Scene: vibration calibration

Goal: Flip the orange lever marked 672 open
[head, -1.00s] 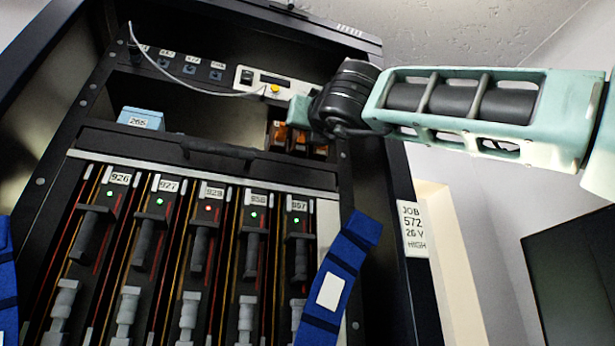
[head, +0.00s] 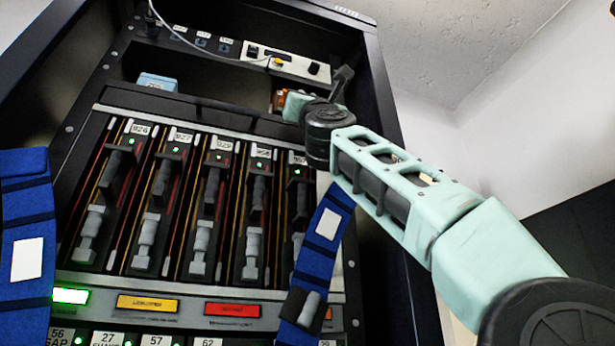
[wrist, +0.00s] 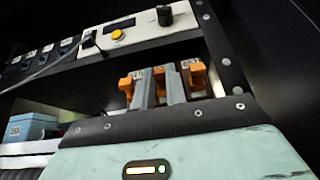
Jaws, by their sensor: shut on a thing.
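Several orange levers stand in the dark recess under the top panel. In the wrist view I see a left lever (wrist: 126,84), a middle lever (wrist: 159,73) and a right lever (wrist: 196,73), with small labels too blurred to read. My gripper (wrist: 160,88) has its two grey fingers on either side of the middle orange lever and is shut on it. I cannot tell whether that one is marked 672. In the head view, my gripper and wrist hide most of the levers; only a bit of orange (head: 280,100) shows.
A light panel with a yellow button (wrist: 118,35) and a black knob (wrist: 165,15) sits just above the levers. A thin cable (head: 205,55) hangs across it. A blue box (head: 157,81) stands left in the recess. Below are several grey-handled slots and blue straps (head: 328,223).

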